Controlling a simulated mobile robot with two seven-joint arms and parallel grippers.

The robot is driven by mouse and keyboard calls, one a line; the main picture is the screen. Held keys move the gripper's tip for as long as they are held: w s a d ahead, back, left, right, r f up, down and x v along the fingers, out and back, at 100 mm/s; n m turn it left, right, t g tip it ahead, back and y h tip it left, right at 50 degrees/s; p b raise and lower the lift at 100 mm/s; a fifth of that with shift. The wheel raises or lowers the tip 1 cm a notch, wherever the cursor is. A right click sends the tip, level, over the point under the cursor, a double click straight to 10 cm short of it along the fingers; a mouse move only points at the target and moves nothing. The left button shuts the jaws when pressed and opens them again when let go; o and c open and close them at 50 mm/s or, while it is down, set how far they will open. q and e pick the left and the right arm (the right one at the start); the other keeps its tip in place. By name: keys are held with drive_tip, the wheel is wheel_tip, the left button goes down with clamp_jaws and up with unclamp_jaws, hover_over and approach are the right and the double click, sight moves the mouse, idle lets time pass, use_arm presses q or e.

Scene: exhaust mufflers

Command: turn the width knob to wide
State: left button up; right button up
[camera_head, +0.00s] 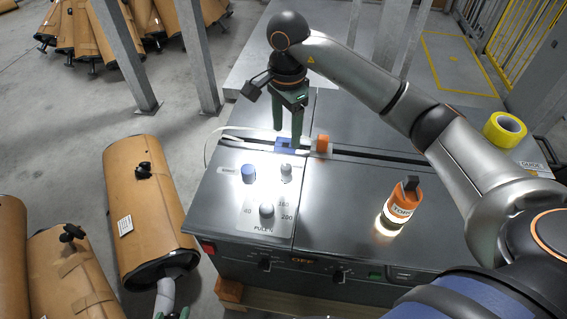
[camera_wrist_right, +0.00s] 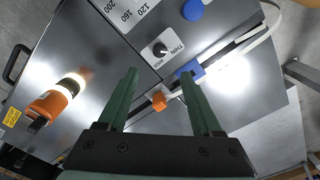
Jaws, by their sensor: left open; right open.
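The small dark knob (camera_wrist_right: 160,50) sits on a white plate marked THIN and WIDE in the right wrist view. It also shows in the head view (camera_head: 286,170) as a small grey knob on the machine's top panel. I cannot tell for sure which word it points at. My right gripper (camera_head: 288,138) is open and empty, pointing down above the machine behind the knob. In the wrist view its green fingers (camera_wrist_right: 158,73) are apart, with the knob beyond and between them.
A blue knob (camera_head: 249,173) and a PULL dial (camera_head: 266,210) are near the knob. A blue block (camera_head: 284,144) and orange block (camera_head: 322,144) sit along the slot. An orange lamp (camera_head: 401,205) and yellow tape roll (camera_head: 505,129) stand right.

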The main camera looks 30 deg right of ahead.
sight(286, 166)
wheel_tip(286, 166, down, 12)
drive_tip(key=shift+f+b, duration=0.1)
drive_tip(key=shift+b, duration=0.5)
clamp_jaws()
idle(0.3)
